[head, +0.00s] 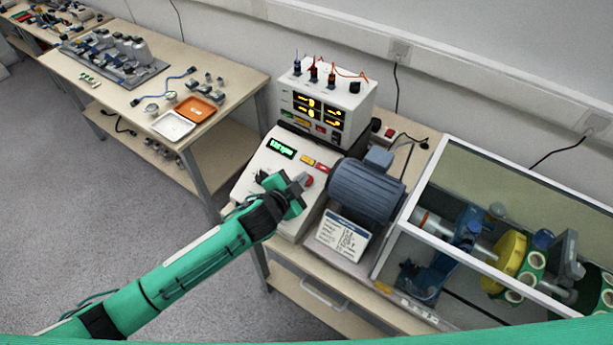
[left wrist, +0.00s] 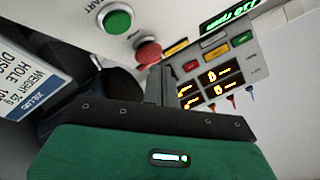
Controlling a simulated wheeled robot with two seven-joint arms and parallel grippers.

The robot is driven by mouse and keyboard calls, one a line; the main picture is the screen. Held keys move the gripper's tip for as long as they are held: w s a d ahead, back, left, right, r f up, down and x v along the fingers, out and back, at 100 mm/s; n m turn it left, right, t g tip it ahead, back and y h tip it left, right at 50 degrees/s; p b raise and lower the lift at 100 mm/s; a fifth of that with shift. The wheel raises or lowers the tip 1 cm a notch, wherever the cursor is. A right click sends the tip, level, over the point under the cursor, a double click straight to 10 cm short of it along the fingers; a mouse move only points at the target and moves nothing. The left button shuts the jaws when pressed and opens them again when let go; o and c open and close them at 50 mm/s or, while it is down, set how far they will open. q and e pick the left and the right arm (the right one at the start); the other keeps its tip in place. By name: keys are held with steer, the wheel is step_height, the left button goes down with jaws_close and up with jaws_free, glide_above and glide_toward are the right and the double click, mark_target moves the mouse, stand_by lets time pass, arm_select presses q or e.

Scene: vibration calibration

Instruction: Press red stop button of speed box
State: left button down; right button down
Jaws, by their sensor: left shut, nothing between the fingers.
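The speed box (head: 253,172) is a white sloped console with a lit green display (head: 281,147), left of the grey motor. Its red stop button (head: 309,181) shows just beyond my left gripper (head: 303,184). In the left wrist view the round red button (left wrist: 148,52) sits beside the green start button (left wrist: 117,20). My left gripper (left wrist: 161,70) is shut and empty, its fingertips close beside the red button. I cannot tell whether they touch it. My right gripper is not in view.
A power supply box (head: 327,100) with orange displays stands behind the console. The grey motor (head: 367,188) and a label card (head: 342,236) are close on the right. A framed clear guard (head: 440,225) covers the shaft and discs. A side table (head: 235,75) holds trays and parts.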

arm_select(q)
steer(key=shift+r, duration=0.1)
steer(key=r+p, duration=0.1)
steer(key=s+a+r+p, duration=0.1)
steer(key=r+p, duration=0.1)
steer(key=s+r+p, duration=0.1)
steer(key=shift+a+r+p, duration=0.15)
steer(key=shift+r+p, duration=0.1)
steer(key=shift+p, duration=0.15)
steer(key=shift+w, duration=0.1)
stand_by(0.4)
stand_by(0.4)
